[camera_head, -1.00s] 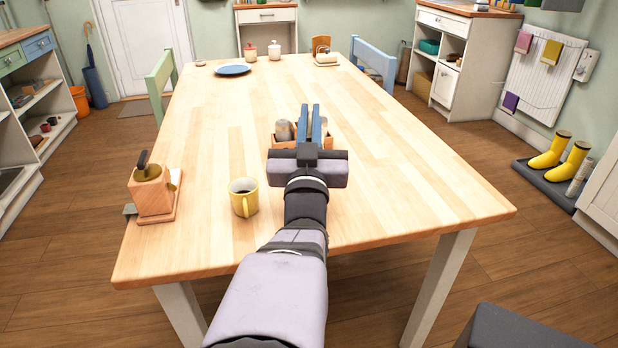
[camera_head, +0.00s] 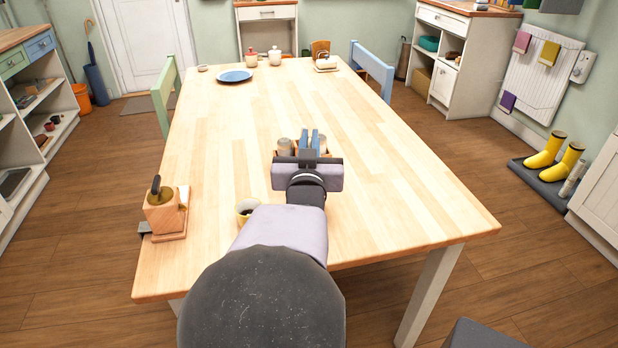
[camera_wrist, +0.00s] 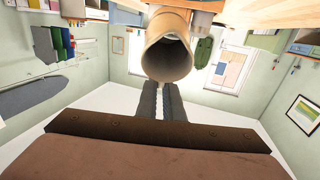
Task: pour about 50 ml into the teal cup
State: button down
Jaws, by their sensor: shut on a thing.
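My gripper (camera_head: 311,140) is over the middle of the table, its blue-grey fingers pointing away. In the wrist view, its dark fingers (camera_wrist: 160,103) are close together and shut on a beige cylindrical vessel (camera_wrist: 166,60), whose open end faces the camera. In the head view, a greyish vessel (camera_head: 285,146) shows left of the fingers and another one right of them, by a wooden holder mostly hidden by my gripper. A yellow mug (camera_head: 243,207) with dark contents is partly hidden behind my arm. I cannot make out a teal cup on the table.
A wooden block-like holder (camera_head: 164,215) with a dark handle stands at the table's left edge. A blue plate (camera_head: 235,76), small jars (camera_head: 275,57) and a butter-dish-like item (camera_head: 326,63) are at the far end. The wooden table (camera_head: 400,180) is otherwise largely clear.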

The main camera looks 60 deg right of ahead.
jog(key=shift+f, duration=0.1)
jog(key=shift+w+d+y+p, duration=0.2)
jog(key=shift+y+p, duration=0.1)
jog(key=shift+p, duration=0.75)
jog(key=p, duration=0.2)
jog(key=d+g+y+p, duration=0.1)
jog(key=p, duration=0.1)
jog(key=shift+w+f+p, duration=0.2)
jog(key=shift+f+p, duration=0.05)
jog(key=shift+p, duration=0.15)
jog(key=d+f+g+y+p, duration=0.1)
jog(key=p, duration=0.2)
jog(key=w+f+y+p, duration=0.1)
jog(key=y+p, duration=0.1)
jog(key=p, duration=0.2)
jog(key=shift+d+f+g, duration=0.1)
jog(key=shift+d+g, duration=0.3)
jog(key=shift+w+d+y+p, duration=0.15)
jog(key=shift+y+p, duration=0.25)
jog(key=shift+p, duration=0.35)
jog(key=w+d+r+g+y+p, duration=0.2)
jog(key=r+p, duration=0.4)
jog(key=p, duration=1.2)
jog(key=shift+d+y, duration=0.5)
jog(key=shift+d, duration=0.35)
